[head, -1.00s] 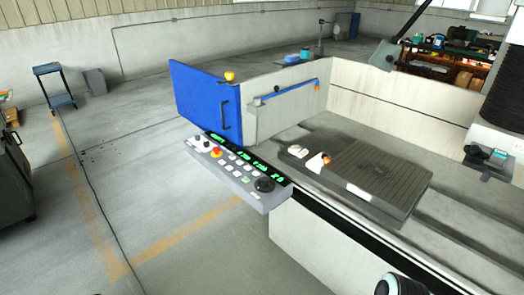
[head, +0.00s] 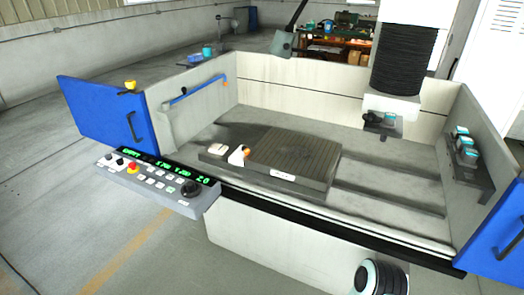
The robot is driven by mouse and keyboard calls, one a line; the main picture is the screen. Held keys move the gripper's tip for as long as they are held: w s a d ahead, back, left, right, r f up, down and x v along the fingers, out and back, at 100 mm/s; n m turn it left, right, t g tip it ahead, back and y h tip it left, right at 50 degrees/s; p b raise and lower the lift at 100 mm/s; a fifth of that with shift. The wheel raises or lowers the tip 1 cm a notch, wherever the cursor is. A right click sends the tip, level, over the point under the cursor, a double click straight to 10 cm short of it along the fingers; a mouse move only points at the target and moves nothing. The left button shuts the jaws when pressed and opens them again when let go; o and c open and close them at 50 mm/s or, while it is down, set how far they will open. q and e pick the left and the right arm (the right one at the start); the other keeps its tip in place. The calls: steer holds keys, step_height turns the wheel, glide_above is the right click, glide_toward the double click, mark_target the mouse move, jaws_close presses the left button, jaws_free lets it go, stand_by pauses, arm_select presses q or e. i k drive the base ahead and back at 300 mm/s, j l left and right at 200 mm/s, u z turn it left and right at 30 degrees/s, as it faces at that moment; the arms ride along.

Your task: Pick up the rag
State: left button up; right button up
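I cannot make out a rag for certain. A small flat pale item (head: 217,148) lies on the left end of the dark grooved plate (head: 290,155) inside the machine; it is too small to tell if it is cloth. A small white and orange object (head: 238,156) is beside it.
The machine tub has pale walls (head: 300,83) and blue doors (head: 97,112) at both sides. A control panel (head: 158,180) juts out at the front left. A black bellows column (head: 404,60) hangs over the tub. A side shelf (head: 467,170) holds small teal-topped items. Floor at left is clear.

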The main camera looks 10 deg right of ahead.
mark_target(215, 148)
steer(key=i+j+z, duration=0.35)
steer(key=i+j, duration=0.55)
